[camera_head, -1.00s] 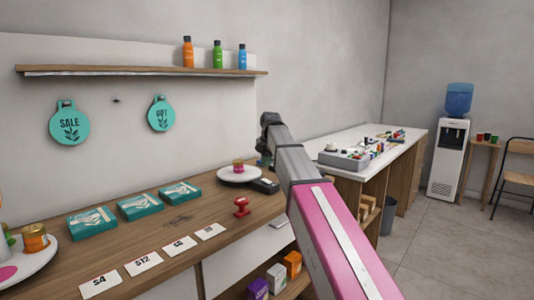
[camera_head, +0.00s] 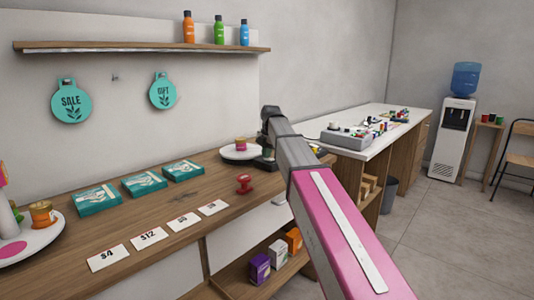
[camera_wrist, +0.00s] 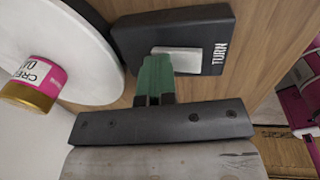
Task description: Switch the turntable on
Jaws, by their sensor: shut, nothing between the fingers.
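The turntable (camera_head: 228,155) is a white round disc on the wooden counter, carrying a pink-and-gold jar (camera_head: 240,144). The wrist view shows the disc's edge (camera_wrist: 85,60) and the jar (camera_wrist: 38,80) at the left. Beside the disc lies a black switch box (camera_wrist: 130,35) with a pale rocker plate and the word TURN. My gripper (camera_wrist: 158,65) is shut and empty, its green fingers over the box at the lower left edge of the plate (camera_wrist: 190,60). I cannot tell if they touch it. In the head view my arm hides the fingertips and most of the box.
A red stamp (camera_head: 244,184), price cards (camera_head: 150,238) and teal boxes (camera_head: 144,184) lie left of my arm. Another white disc (camera_head: 35,246) with jars stands at the far left. A shelf (camera_head: 140,47) with bottles hangs above. A white-topped counter (camera_head: 345,152) stands behind my arm.

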